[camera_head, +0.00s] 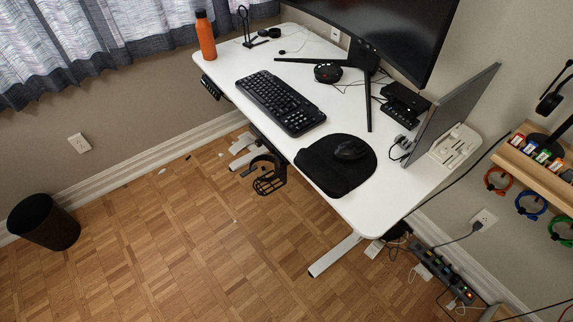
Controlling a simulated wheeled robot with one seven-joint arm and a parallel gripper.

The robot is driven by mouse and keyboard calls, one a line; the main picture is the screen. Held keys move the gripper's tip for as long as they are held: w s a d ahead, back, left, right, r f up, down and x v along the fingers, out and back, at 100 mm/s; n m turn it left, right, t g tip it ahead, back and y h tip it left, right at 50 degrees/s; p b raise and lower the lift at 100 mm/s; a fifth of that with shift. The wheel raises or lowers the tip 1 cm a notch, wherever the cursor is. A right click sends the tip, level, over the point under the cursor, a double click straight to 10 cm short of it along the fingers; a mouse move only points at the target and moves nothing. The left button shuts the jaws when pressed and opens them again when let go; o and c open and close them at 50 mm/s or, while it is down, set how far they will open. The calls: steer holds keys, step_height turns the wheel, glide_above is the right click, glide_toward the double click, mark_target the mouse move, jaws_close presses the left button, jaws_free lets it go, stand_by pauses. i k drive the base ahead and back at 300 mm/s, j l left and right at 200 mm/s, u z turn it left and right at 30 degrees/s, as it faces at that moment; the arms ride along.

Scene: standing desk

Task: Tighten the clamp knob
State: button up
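I cannot clearly make out a clamp knob. A black holder with a ring and basket (268,176) hangs at the front edge of the white desk (345,205), below the keyboard. It may be clamped there, but its fixing under the edge is too small and dark to tell. A small black unit (210,88) hangs under the desk's left end. My gripper is not in view.
On the desk are a keyboard (281,101), a mouse (350,149) on a black mat (325,166), an orange bottle (205,35) and monitors. A black bin (44,222) stands at left. The wooden floor before the desk is mostly clear.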

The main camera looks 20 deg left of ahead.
mark_target(259, 142)
steer(key=i+j+z, duration=0.2)
steer(key=j, duration=1.15)
steer(key=j+z, duration=0.25)
steer(key=j, duration=1.05)
steer(key=k+j+z, duration=0.2)
steer(key=j, duration=1.15)
